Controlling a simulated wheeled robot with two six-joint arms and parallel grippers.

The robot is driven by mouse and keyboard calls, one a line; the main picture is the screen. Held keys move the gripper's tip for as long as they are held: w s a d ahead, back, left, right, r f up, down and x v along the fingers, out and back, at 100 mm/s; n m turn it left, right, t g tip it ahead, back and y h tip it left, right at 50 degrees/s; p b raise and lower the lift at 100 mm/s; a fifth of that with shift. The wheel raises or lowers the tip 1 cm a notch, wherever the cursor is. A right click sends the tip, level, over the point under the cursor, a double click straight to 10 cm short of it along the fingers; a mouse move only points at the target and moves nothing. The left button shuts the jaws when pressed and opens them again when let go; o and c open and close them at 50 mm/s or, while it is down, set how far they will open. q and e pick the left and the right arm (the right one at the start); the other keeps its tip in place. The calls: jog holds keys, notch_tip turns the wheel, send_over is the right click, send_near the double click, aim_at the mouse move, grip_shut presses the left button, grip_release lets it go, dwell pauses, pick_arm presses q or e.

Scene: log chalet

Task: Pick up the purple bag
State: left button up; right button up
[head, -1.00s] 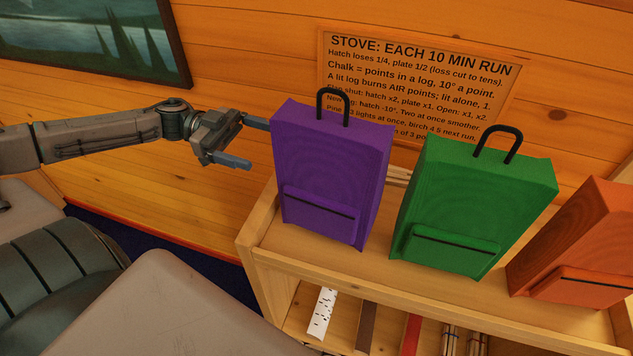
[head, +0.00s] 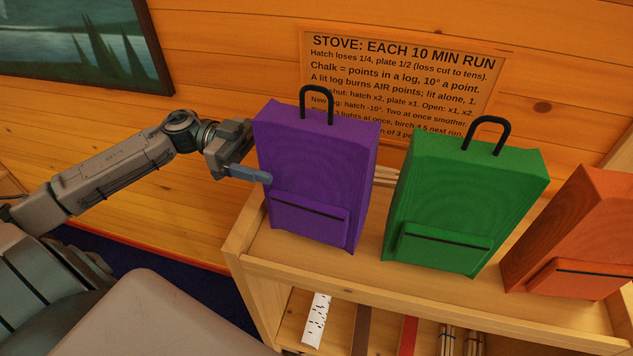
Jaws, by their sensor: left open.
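The purple bag (head: 312,170) stands upright on the top shelf of a wooden shelf unit, with a black loop handle (head: 317,104) on top and a front pocket with a dark slit. My left gripper (head: 258,158) is open at the bag's left side. One blue-grey finger reaches in front of the bag's left front edge. The other finger is mostly hidden behind the bag's upper left edge. I cannot tell whether either finger touches the bag. My right gripper is not in view.
A green bag (head: 467,200) and an orange bag (head: 581,235) stand to the right on the wooden shelf unit (head: 380,285). Sticks and strips lie on its lower shelf. A lettered sign (head: 402,68) hangs on the log wall behind. A picture (head: 80,48) hangs upper left.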

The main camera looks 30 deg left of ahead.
aim_at(290, 157)
pick_arm(q)
jog(key=shift+w+d+r+p, duration=0.15)
jog(key=shift+w+d+p, duration=0.2)
jog(key=shift+d, duration=0.35)
jog(key=shift+w+d+p, duration=0.1)
jog(key=shift+d+p, duration=0.35)
jog(key=shift+d, duration=0.7)
jog(key=c, duration=1.9)
